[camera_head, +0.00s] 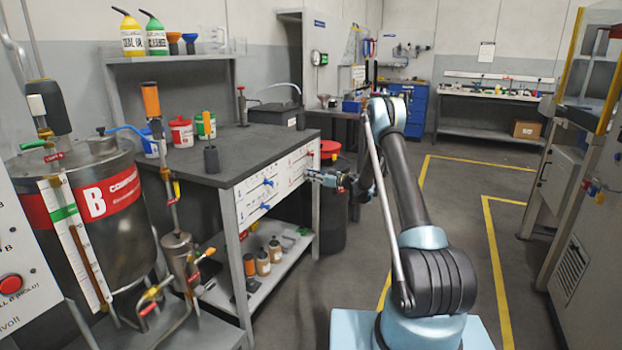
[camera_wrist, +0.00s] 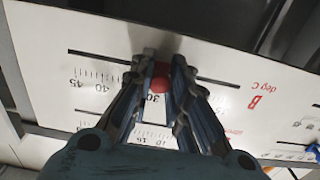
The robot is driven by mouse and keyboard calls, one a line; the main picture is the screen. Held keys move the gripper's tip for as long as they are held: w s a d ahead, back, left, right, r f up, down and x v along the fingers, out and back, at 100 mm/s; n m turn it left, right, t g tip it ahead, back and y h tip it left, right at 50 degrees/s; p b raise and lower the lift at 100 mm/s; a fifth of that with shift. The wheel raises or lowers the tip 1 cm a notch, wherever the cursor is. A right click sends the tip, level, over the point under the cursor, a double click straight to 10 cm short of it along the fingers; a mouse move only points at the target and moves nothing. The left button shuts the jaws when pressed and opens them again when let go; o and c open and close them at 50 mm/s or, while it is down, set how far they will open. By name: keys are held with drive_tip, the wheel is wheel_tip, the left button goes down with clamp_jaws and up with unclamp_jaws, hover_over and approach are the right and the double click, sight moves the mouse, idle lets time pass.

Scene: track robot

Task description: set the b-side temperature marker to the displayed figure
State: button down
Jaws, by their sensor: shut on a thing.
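The white scale panel (camera_head: 264,190) is on the front of the grey bench. In the wrist view it carries a printed scale strip (camera_wrist: 55,85) marked "B" and "deg C", with a dark slot line and figures such as 45, 40 and 30. The red temperature marker (camera_wrist: 160,84) sits on the B slot near the printed 30. My gripper (camera_wrist: 162,68) is shut on this marker, one finger on each side. In the head view my gripper (camera_head: 328,178) is at the right end of the panel, and the red marker cannot be made out.
Blue markers (camera_head: 267,182) sit on other panel scales. A steel tank (camera_head: 110,190) with a red B band stands at left. A red-lidded dark bin (camera_head: 330,205) stands behind the bench end. A wall box with a small green screen (camera_head: 319,58) is at the back; its figure is unreadable.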

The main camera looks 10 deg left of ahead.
drive_tip(key=c, duration=1.5)
unclamp_jaws()
drive_tip(key=v, duration=1.2)
